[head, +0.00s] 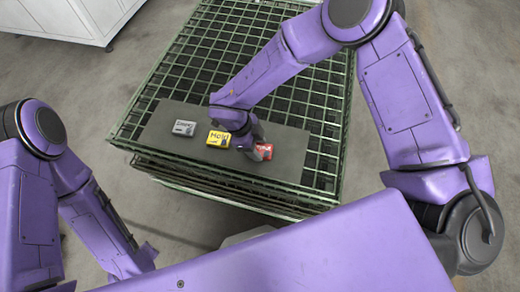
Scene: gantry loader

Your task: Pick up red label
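The red label (265,152) is a small red block with pale and dark markings. It lies at the right of a row on the dark grey plate (289,163). My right gripper (257,154) points down at the red label, and its fingers overlap the label's left part in the picture. Whether the fingers are open or touch it cannot be told. My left arm hangs at the left of the view, and its gripper is not in view.
A yellow label (218,139) lies left of the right gripper, and a grey label (184,128) lies farther left. The plate rests on a green wire-mesh crate stack (190,66). A white cabinet (62,18) stands at the upper left. Bare floor surrounds the stack.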

